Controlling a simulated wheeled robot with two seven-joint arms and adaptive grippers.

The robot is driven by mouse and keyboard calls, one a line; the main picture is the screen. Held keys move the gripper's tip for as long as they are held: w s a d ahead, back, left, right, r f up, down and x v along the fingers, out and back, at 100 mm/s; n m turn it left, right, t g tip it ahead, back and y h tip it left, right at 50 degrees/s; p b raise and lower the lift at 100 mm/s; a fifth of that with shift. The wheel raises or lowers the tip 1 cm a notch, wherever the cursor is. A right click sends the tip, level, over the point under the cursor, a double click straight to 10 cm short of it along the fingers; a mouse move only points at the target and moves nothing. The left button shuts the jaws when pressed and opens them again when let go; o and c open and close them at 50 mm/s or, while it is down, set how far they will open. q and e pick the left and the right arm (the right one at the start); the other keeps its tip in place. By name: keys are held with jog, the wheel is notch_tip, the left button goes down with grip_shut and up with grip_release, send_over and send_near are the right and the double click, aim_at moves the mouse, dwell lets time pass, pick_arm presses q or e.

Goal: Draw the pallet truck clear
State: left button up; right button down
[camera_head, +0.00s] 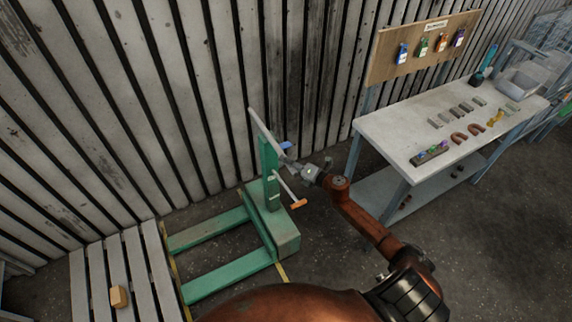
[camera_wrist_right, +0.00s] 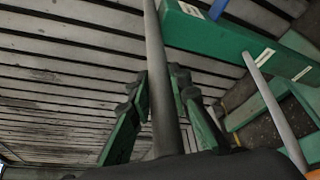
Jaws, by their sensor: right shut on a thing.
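The green pallet truck (camera_head: 270,215) stands beside the wall, with its two forks (camera_head: 230,273) pointing left toward a slatted wooden pallet (camera_head: 77,285). The fork tips end close to the pallet's right side; no fork shows under the slats. The truck's grey handle bar (camera_head: 262,128) slants from its upper left down to my right gripper (camera_head: 291,163). In the right wrist view the bar (camera_wrist_right: 160,75) passes between the fingers of my right gripper (camera_wrist_right: 160,90), which is shut on it. The truck's green mast (camera_wrist_right: 215,38) is beside it. My left gripper is out of view.
A small box (camera_head: 119,296) lies on the pallet. A yellow floor line (camera_head: 178,275) runs between pallet and truck. A workbench (camera_head: 400,133) with several small parts stands at right. The slatted wall (camera_head: 205,90) is close behind the truck. Dark floor (camera_head: 335,245) right of the truck is open.

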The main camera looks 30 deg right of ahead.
jog(key=c, duration=1.8)
grip_release()
jog(key=shift+w, duration=0.1)
jog(key=shift+o, duration=0.2)
jog(key=v, duration=1.2)
